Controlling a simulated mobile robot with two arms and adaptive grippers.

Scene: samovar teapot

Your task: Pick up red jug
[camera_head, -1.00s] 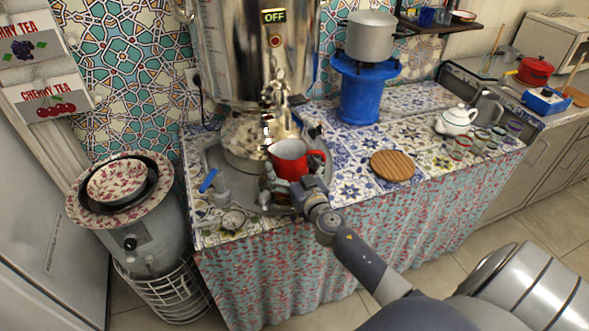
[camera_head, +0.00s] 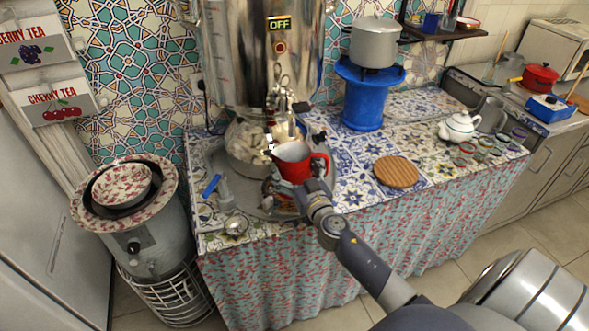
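The red jug (camera_head: 292,168) has a pale grey inside and its handle on the right. It is upright below the tap of the big shiny samovar (camera_head: 245,60), over the front of the tiled counter. My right gripper (camera_head: 278,188), on the arm coming from the lower right, is at the jug's lower front, its fingers closed around the body. The fingers are small and partly hidden by the jug and wrist. Whether the jug's base touches the surface is hidden. My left gripper is not in view.
A blue-handled tap (camera_head: 217,190) stands left of the jug. A round wooden board (camera_head: 396,172), a white teapot (camera_head: 459,126) and several small glasses (camera_head: 480,146) are to the right. A grey pot (camera_head: 374,42) sits on a blue stove (camera_head: 362,95).

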